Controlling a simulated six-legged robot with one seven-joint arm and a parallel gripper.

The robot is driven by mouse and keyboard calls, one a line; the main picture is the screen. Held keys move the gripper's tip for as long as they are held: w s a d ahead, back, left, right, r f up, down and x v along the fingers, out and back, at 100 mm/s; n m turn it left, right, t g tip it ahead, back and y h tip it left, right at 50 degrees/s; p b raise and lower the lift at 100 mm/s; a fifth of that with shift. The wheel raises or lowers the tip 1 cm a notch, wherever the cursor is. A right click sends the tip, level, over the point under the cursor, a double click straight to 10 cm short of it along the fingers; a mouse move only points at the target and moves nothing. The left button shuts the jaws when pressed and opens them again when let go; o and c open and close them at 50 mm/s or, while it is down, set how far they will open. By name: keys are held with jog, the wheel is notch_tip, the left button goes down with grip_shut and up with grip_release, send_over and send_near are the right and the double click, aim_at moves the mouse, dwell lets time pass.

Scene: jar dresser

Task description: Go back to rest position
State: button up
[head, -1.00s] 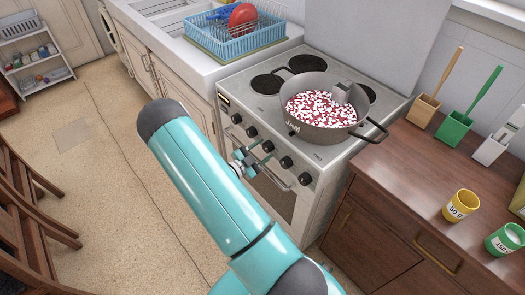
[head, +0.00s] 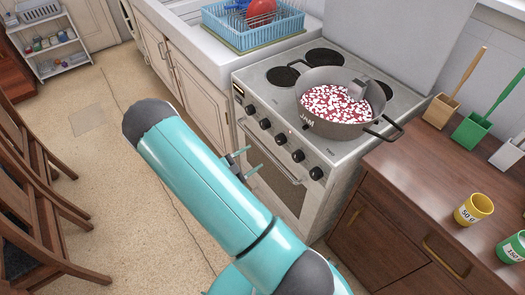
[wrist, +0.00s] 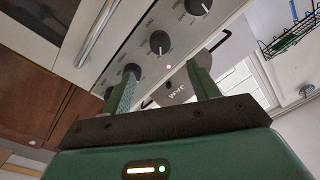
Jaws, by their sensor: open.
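My gripper (head: 247,165) is in front of the stove, partly hidden behind my teal arm in the head view. In the wrist view my gripper (wrist: 160,92) has its two fingers apart with nothing between them. Beyond the fingers are the stove knobs and the side of a large pot. The grey pot (head: 322,126), marked "JAM", sits on the stove (head: 262,84) and holds red and white pieces. It shows in part in the wrist view (wrist: 176,90). A grey block-like object stands in the pot at its right side.
A wooden dresser (head: 408,180) right of the stove bears a yellow cup (head: 473,209), a green cup and several scoop-like holders. A blue dish rack (head: 250,28) stands at the back. Wooden chairs (head: 35,200) are at left. The floor between chairs and cabinets is clear.

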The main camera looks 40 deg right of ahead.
jog(key=shift+w+a, duration=0.1)
jog(key=shift+a, duration=1.1)
